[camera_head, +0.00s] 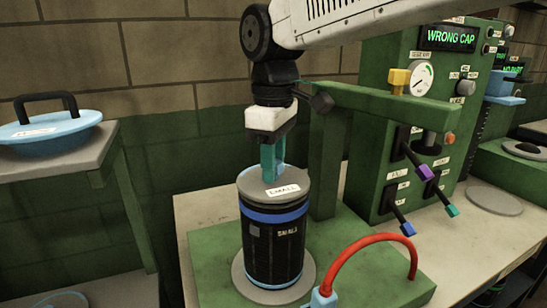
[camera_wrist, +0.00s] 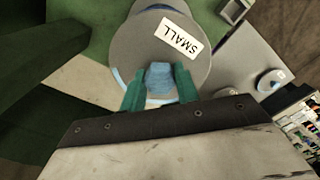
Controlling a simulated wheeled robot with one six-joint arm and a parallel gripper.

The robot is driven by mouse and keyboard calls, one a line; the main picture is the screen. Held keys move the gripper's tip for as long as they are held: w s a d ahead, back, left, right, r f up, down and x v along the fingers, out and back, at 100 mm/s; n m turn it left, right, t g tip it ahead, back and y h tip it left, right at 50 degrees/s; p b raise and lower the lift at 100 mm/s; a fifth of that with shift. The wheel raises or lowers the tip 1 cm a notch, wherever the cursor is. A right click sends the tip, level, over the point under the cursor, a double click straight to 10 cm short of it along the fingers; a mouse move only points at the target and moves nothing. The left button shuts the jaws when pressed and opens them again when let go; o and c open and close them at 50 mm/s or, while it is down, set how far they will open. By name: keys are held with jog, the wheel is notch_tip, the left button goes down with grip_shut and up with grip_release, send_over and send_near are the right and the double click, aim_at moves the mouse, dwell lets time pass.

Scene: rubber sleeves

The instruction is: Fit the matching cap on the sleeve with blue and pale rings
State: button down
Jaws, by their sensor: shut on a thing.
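The black sleeve (camera_head: 270,248) with blue and pale rings stands upright on a round grey plate (camera_head: 246,283); its label reads SMALL. A grey cap (camera_head: 262,193) labelled SMALL lies over the sleeve's top, roughly level; whether it is fully seated I cannot tell. The cap also fills the upper middle of the wrist view (camera_wrist: 135,50). My gripper (camera_head: 272,160) points down with its teal fingers shut on the cap's light blue knob (camera_wrist: 159,77). The sleeve's mouth is hidden under the cap.
A green machine (camera_head: 400,105) behind right displays WRONG CAP. It has a gauge (camera_head: 421,78) and several coloured levers. Its green arm (camera_head: 385,103) extends close beside my gripper. A red curved hose (camera_head: 375,240) rises in front right. A blue lid (camera_head: 52,127) with a black handle lies on the left shelf.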

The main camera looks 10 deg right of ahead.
jog(key=c, duration=1)
grip_release()
jog(key=shift+o, duration=0.2)
notch_tip(320, 180, up, 8)
jog(key=shift+f, duration=0.2)
jog(key=shift+w+r, duration=0.1)
jog(key=shift+w, duration=0.05)
jog(key=m, duration=0.2)
send_over(282, 182)
notch_tip(282, 182, down, 4)
jog(key=shift+f, duration=0.1)
jog(key=s+d+f+m, duration=0.5)
jog(key=s+d+f, duration=0.1)
jog(key=s+d, duration=0.3)
jog(key=s+d+f+m+t, duration=0.1)
jog(key=s+d+f+m, duration=0.4)
jog(key=s+d+f, duration=0.2)
jog(key=s+d, duration=0.2)
jog(key=d, duration=0.1)
jog(key=shift+d, duration=0.25)
